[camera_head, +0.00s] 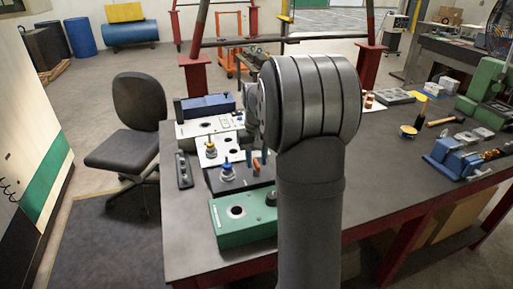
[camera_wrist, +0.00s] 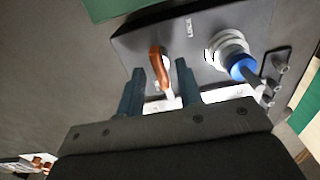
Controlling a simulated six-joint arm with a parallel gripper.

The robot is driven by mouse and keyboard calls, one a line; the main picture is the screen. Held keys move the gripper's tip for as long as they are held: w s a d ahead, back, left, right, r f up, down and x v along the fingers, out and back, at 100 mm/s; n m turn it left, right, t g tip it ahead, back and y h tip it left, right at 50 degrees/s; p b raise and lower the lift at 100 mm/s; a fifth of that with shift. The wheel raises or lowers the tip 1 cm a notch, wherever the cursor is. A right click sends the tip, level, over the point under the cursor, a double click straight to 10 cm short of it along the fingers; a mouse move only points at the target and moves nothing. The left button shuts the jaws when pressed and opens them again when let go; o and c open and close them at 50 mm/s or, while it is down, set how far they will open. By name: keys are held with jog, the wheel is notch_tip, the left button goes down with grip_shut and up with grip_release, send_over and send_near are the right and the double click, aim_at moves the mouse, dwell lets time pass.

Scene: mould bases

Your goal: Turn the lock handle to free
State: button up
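The lock handle (camera_wrist: 158,62) is an orange-brown lever on a dark mould base (camera_wrist: 133,42), beside a printed label that seems to read LOCK. My gripper (camera_wrist: 158,82) is open, with one dark blue finger on each side of the handle and a gap visible to both. In the head view the handle (camera_head: 257,164) shows as a small orange piece on the black base (camera_head: 213,181), with my gripper (camera_head: 256,157) over it, partly hidden by my arm. A blue knob with a white ringed collar (camera_wrist: 240,66) stands on the same base, right of the handle.
A green base (camera_head: 222,222) lies in front of the black one, and a white base (camera_head: 190,130) behind it. A dark strip with several knobs (camera_head: 184,170) lies left. Blue blocks (camera_head: 455,160) and a hammer (camera_head: 445,121) lie at the right. The table's (camera_head: 400,190) middle right is clear.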

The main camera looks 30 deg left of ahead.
aim_at(257, 162)
notch_tip(257, 162, up, 17)
jog(key=shift+r, duration=0.15)
dwell(0.6)
notch_tip(257, 162, down, 18)
jog(key=shift+r, duration=0.2)
dwell(0.5)
